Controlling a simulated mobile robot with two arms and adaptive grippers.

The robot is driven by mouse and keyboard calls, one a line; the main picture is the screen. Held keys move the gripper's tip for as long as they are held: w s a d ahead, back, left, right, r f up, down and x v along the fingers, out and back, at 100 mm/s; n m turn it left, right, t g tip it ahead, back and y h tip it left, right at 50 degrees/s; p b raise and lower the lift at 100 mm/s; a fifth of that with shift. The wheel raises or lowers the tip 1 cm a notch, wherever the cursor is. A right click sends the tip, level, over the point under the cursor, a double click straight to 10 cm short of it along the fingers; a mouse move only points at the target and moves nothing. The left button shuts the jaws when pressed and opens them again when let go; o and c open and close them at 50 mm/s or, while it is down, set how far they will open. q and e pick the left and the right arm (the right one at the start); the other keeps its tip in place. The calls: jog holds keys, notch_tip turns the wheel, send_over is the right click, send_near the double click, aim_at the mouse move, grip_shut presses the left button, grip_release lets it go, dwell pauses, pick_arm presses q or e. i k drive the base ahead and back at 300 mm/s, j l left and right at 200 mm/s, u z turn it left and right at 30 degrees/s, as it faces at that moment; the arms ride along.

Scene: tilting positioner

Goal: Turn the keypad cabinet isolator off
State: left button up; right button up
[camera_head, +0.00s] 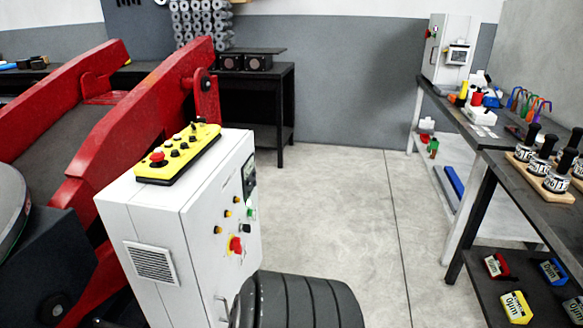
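A white control cabinet (150,222) stands in the near left. On its right-facing front is a red knob on a yellow plate (235,244), which looks like an isolator; its position is too small to tell. A dark panel (249,178) sits higher on that face, seen at a steep angle. A second, smaller white cabinet (437,52) stands on the far right bench, with a framed panel (458,55) and a small red part (433,32) on its side. I cannot tell which cabinet bears a keypad. Neither of my grippers is in view.
A yellow pendant (178,153) with a red button lies on the near cabinet. The red positioner arms (125,120) stand behind it to the left. A dark ribbed cylinder (305,300) is low beside the cabinet. Bare floor (345,205) lies between there and the right benches.

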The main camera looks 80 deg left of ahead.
aim_at(235, 244)
jog(key=u, duration=5.15)
